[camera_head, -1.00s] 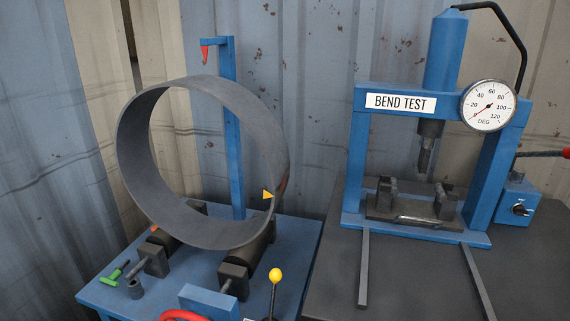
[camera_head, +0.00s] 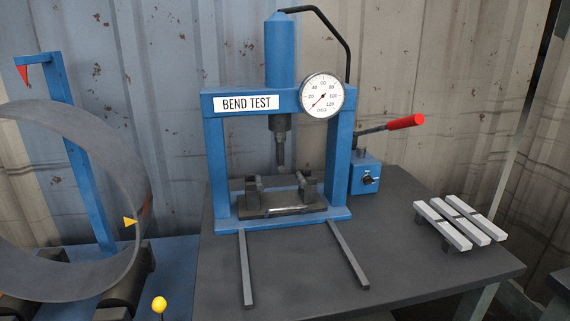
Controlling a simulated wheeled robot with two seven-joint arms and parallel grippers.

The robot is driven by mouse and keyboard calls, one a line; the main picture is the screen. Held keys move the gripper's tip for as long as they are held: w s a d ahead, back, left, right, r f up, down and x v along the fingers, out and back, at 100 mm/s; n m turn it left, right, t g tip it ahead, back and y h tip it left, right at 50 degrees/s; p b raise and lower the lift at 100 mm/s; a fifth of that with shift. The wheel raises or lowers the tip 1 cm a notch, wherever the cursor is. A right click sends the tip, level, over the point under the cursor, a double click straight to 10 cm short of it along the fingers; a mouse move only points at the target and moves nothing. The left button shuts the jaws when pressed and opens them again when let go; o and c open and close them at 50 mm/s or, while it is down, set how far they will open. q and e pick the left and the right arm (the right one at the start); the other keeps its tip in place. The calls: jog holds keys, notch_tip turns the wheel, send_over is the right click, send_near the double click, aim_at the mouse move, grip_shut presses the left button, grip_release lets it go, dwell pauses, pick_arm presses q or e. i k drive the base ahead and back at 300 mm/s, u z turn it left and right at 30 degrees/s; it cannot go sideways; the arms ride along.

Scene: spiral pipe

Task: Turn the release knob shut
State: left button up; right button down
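The release knob (camera_head: 369,180) is a small dark knob on the front of the blue pump box (camera_head: 362,171), to the right of the press. Whether it is open or shut cannot be told at this size. The pump's lever with a red grip (camera_head: 405,122) points up and to the right. The blue press frame (camera_head: 217,165) carries a "BEND TEST" sign (camera_head: 246,103) and a round dial gauge (camera_head: 322,95) with its needle near the low end. Neither of my grippers shows in the view.
The dark table (camera_head: 400,265) has free room in front of the pump box. Two grey rails (camera_head: 347,254) lie toward the front. Pale metal strips (camera_head: 465,217) rest on supports at the right. A large grey ring (camera_head: 130,170) stands on rollers at the left.

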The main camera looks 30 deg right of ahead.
aim_at(367, 180)
jog(key=z, duration=1.4)
jog(key=k, duration=0.5)
jog(key=z, duration=1.1)
jog(key=i, duration=0.95)
jog(key=u, duration=1.55)
